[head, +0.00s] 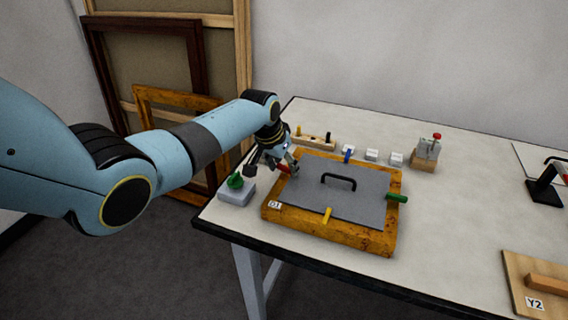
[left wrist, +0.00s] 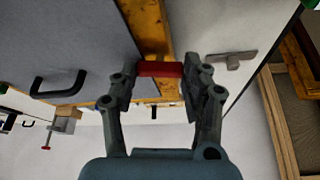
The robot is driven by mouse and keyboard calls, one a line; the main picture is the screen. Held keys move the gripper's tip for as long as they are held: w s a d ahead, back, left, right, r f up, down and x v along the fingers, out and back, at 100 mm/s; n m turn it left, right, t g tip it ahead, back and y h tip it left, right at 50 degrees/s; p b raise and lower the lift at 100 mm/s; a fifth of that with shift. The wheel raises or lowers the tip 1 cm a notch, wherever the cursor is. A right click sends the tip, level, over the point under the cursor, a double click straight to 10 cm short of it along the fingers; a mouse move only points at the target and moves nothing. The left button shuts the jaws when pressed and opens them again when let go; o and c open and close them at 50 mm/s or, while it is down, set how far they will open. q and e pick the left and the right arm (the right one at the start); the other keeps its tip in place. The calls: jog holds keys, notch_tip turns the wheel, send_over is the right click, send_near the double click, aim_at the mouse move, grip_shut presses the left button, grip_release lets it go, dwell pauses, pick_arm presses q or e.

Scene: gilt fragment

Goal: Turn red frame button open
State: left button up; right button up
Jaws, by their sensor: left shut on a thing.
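The gilt frame (head: 324,234) lies flat on the table, with a grey backing panel (head: 322,197) and a black handle in it. The red button (head: 284,169) is on the frame's left rail. My left gripper (head: 285,164) is shut on it. In the left wrist view the red button (left wrist: 160,69) lies between the two fingertips, across the rail; its inner end is partly hidden by a finger. A blue button (head: 347,155) is at the back rail, a green one (head: 396,198) at the right, a yellow one (head: 327,215) at the front. My right gripper is not in view.
A grey block with a green knob (head: 236,182) stands left of the frame, close to my left gripper. Small white blocks (head: 372,155) and a red-knobbed device (head: 428,148) stand behind. A board marked Y2 (head: 525,287) lies at front right. The table between is clear.

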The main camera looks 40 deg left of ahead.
pick_arm(q)
jog(key=m+h, duration=0.1)
jog(key=m, duration=0.1)
jog(key=shift+a+m+b, duration=0.15)
jog(key=shift+m+b, duration=0.25)
jog(key=m+b, duration=0.1)
jog(key=m+h+b, duration=0.1)
jog(key=m, duration=0.1)
jog(key=shift+w+f+m+g+h, duration=0.1)
jog(key=shift+f+m+g+h, duration=0.1)
jog(key=shift+m+g+h, duration=0.1)
jog(key=m+b, duration=0.2)
jog(key=m+g+h+b, duration=0.1)
jog(key=m+b, duration=0.2)
jog(key=shift+w+a+b, duration=0.15)
jog(key=shift+a+b, duration=0.05)
jog(key=shift+b, duration=0.1)
jog(key=shift+r+m+g+h+b, duration=0.15)
jog(key=shift+m+g+b, duration=0.3)
jog(key=shift+m+b, duration=0.5)
jog(key=shift+m+g+h+b, duration=0.15)
jog(key=shift+m+g+b, duration=0.3)
jog(key=shift+m+b, duration=0.45)
jog(key=o, duration=1.2)
jog(key=shift+c, duration=0.2)
jog(key=shift+r, duration=0.1)
